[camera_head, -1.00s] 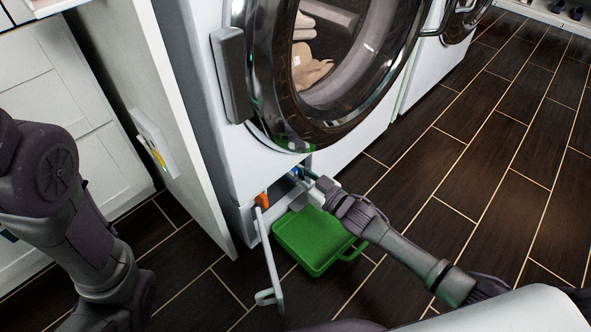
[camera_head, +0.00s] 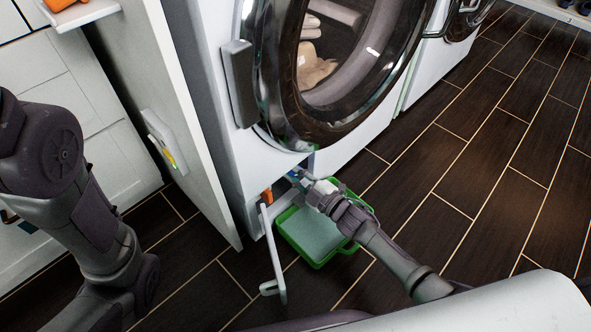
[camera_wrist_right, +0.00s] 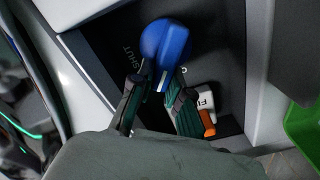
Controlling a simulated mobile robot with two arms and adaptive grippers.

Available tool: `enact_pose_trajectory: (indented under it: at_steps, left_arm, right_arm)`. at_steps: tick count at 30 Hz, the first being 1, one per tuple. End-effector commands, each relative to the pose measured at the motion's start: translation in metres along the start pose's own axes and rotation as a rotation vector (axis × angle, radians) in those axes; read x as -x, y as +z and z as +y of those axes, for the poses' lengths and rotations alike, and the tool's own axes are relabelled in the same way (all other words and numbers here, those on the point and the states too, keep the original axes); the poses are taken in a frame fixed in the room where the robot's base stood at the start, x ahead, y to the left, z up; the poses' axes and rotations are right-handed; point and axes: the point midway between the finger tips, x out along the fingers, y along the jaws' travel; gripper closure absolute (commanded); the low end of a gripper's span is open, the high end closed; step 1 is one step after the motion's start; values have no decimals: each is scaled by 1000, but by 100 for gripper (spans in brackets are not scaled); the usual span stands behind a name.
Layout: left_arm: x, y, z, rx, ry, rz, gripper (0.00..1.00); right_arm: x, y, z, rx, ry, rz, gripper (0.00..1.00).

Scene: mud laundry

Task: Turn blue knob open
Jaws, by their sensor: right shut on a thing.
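The blue knob (camera_wrist_right: 165,42) sits in a dark recess low on the front of the washing machine (camera_head: 225,130). In the right wrist view, "SHUT" is printed to its left and a partly hidden letter shows to its right. My right gripper (camera_wrist_right: 153,84) is shut on the knob's lower part, one finger on each side. In the head view the right gripper (camera_head: 311,189) reaches into the recess and mostly hides the knob. My left arm shows at the left, but its gripper is out of view.
A green tray (camera_head: 318,264) stands on the floor below the recess, with pale, water-like content inside. A white flap (camera_head: 273,252) hangs open beside it. An orange part (camera_wrist_right: 207,122) with a white label sits near the knob. Dark floor at right is clear.

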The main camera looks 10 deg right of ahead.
Motion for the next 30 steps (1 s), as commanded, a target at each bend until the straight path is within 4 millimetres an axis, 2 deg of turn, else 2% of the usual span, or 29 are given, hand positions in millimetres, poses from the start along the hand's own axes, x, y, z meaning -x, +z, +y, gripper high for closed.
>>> enact_pose_trajectory:
  at_steps: [15,22,30]
  left_arm:
    - [7,-2,1,0,0,0,100]
    - [10,-4,2,0,0,0,100]
    - [12,-4,3,0,0,0,100]
  right_arm:
    - [0,3,-13,453,-1,1,100]
    - [0,4,-15,587,-1,1,100]
    - [1,5,-16,661,-2,2,100]
